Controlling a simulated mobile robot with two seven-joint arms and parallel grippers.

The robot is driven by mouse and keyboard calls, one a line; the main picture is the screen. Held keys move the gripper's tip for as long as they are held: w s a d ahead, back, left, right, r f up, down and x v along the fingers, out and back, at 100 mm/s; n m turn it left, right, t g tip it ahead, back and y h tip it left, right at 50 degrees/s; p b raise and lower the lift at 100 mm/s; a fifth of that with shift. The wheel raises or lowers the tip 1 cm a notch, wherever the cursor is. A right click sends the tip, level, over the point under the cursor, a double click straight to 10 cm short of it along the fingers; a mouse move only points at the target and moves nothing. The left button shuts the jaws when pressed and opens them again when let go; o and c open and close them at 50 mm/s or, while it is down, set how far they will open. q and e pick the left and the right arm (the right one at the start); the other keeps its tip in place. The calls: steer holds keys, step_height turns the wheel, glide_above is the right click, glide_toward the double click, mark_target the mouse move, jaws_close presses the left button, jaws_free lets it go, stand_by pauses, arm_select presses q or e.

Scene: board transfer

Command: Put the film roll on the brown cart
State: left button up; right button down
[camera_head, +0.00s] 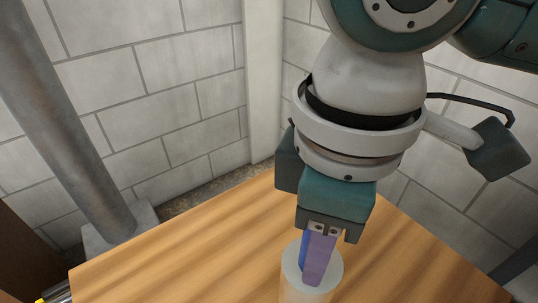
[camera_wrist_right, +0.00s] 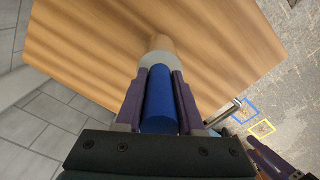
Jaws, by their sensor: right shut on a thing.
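The film roll (camera_head: 312,284) is a pale, see-through cylinder with a blue core, cut off by the bottom edge in the head view. My right gripper (camera_head: 318,257) points down with its purple fingers shut on the blue core. In the right wrist view the core (camera_wrist_right: 159,100) sits between both fingers, with the pale roll end (camera_wrist_right: 159,58) beyond. The roll is over a brown wooden top (camera_head: 190,262); I cannot tell whether it touches it, or whether this top is the brown cart. A purple and dark part, probably my left gripper (camera_wrist_right: 268,153), shows at the wrist view's lower right.
A pale block wall (camera_head: 130,90) and a corner post (camera_head: 264,80) stand behind the wooden top. A grey pipe (camera_head: 65,120) rises at the left. The wooden top is otherwise bare. Yellow and blue floor markings (camera_wrist_right: 263,130) show at the right wrist view's right.

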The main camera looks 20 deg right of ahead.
step_height(320, 180, down, 3)
steer(key=shift+r, duration=0.3)
steer(key=c, duration=0.5)
jaws_free()
step_height(320, 180, up, 11)
steer(key=p, duration=0.3)
steer(key=shift+p, duration=0.3)
steer(key=shift+r, duration=0.55)
